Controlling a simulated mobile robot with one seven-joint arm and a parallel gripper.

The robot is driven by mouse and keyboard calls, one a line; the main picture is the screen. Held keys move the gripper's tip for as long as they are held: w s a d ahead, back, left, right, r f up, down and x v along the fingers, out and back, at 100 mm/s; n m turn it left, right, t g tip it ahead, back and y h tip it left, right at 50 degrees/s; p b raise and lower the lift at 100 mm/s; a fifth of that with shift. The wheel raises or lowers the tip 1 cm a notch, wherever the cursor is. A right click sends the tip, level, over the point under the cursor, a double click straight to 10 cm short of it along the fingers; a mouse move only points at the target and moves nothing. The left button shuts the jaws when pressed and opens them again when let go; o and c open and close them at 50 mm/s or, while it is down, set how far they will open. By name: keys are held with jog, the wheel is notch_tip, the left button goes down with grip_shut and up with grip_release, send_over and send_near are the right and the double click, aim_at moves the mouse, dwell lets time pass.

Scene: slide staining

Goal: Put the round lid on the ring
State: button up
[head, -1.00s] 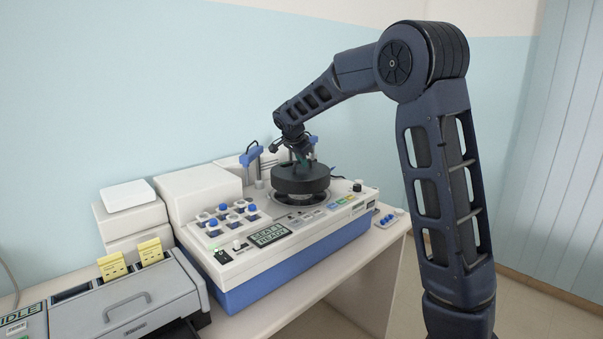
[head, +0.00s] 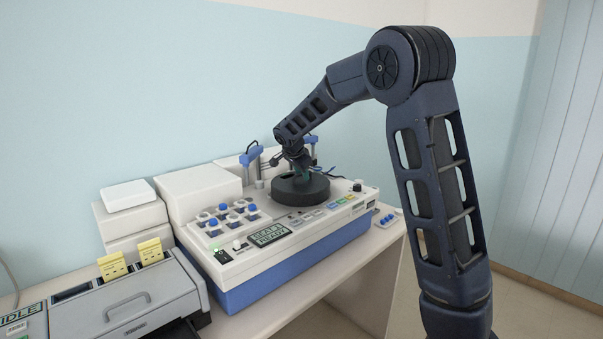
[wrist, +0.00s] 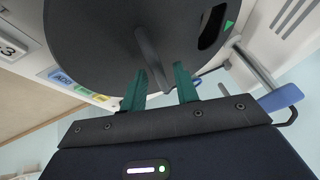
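The round dark lid (head: 300,190) sits low on the white and blue machine, over the spot where the ring was visible. The ring is now hidden beneath it, and I see no gap under the lid. My gripper (head: 302,175) is right above the lid. In the wrist view, the lid (wrist: 90,45) fills the top, with a raised handle bar (wrist: 150,58) and a dark slot. The green fingers of my gripper (wrist: 161,72) stand apart on either side of the bar, with space visible between; they look open.
The machine's deck (head: 245,262) has blue and white knobs at left and a display in front. Blue-topped posts (head: 251,155) stand close behind the lid. A grey unit (head: 140,295) with yellow cards is at left. White boxes (head: 198,188) stand behind.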

jog(key=shift+r, duration=0.15)
jog(key=v, duration=1.2)
jog(key=s+d+n+g, duration=0.1)
jog(key=s+d, duration=0.3)
jog(key=d, duration=0.4)
jog(key=s+d+n+y, duration=0.15)
jog(key=s+d, duration=0.25)
jog(key=d, duration=0.4)
jog(key=s+d+n+g, duration=0.1)
jog(key=s+d+n, duration=0.1)
jog(key=s+d, duration=0.45)
jog(key=s+d+f+n, duration=0.2)
jog(key=s+d, duration=0.3)
jog(key=s, duration=0.4)
jog(key=s+d+f+n, duration=0.3)
jog(key=s+d, duration=0.3)
jog(key=s, duration=0.3)
jog(key=shift+s+d+f+t+y, duration=0.3)
jog(key=shift+s+f+y, duration=0.1)
jog(key=shift+f, duration=0.5)
